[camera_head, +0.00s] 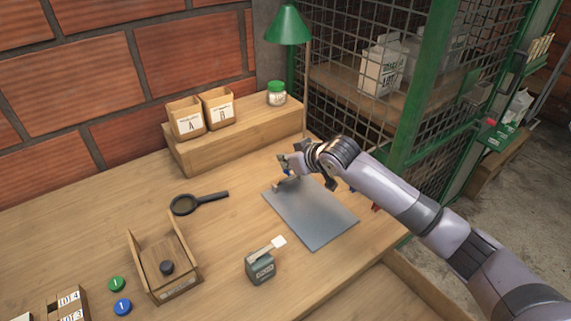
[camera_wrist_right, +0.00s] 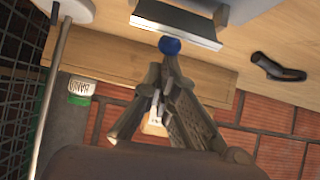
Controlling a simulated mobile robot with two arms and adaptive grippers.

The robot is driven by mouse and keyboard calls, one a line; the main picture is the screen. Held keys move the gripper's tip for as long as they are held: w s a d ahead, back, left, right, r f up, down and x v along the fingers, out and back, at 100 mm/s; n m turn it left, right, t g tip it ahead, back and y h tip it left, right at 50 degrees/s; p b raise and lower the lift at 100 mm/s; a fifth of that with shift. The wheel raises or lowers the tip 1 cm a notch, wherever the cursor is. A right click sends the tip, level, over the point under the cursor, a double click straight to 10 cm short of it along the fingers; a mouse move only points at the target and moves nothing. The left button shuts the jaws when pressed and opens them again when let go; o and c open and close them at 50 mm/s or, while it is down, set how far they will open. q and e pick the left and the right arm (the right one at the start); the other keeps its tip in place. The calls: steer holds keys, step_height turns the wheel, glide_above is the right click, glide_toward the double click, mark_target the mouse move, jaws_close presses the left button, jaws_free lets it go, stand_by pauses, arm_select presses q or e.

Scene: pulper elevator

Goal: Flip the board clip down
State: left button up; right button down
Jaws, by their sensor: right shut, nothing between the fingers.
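The grey board (camera_head: 315,215) lies flat on the wooden bench, right of centre. At its far left end, a small part of the clip (camera_head: 279,185) shows beside my right gripper (camera_head: 285,168); the gripper and wrist hide much of this area. In the right wrist view, the clip is a shiny metal plate (camera_wrist_right: 175,30) with a blue ball (camera_wrist_right: 170,46) at its edge. The fingertips (camera_wrist_right: 169,62) of my right gripper are together and empty, close to the blue ball. I cannot tell whether they touch it. My left gripper is not in view.
A wooden step (camera_head: 240,138) behind holds two card boxes (camera_head: 188,120) and a jar (camera_head: 277,94). A green lamp (camera_head: 289,26) and mesh cage stand behind. A magnifier (camera_head: 186,204), wooden tray (camera_head: 188,283) and small grey box (camera_head: 261,268) lie nearer, with clear bench between.

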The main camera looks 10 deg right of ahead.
steer(key=shift+s+d+f+t, duration=0.15)
steer(key=shift+s+f+t, duration=0.15)
steer(key=shift+s+t, duration=0.2)
steer(key=shift+s+d+t+y+b, duration=0.25)
steer(key=shift+s+t+y, duration=0.2)
steer(key=shift+t, duration=0.35)
steer(key=shift+s+t+y, duration=0.15)
steer(key=shift+t+y, duration=0.1)
steer(key=shift+t, duration=0.15)
steer(key=shift+s+d+r, duration=0.1)
steer(key=shift+s+d, duration=0.05)
steer(key=shift+d, duration=0.05)
steer(key=shift+s, duration=0.15)
steer(key=shift+w, duration=0.2)
steer(key=shift+w+a+f, duration=0.3)
steer(key=shift+w+f, duration=0.15)
steer(key=shift+w, duration=0.1)
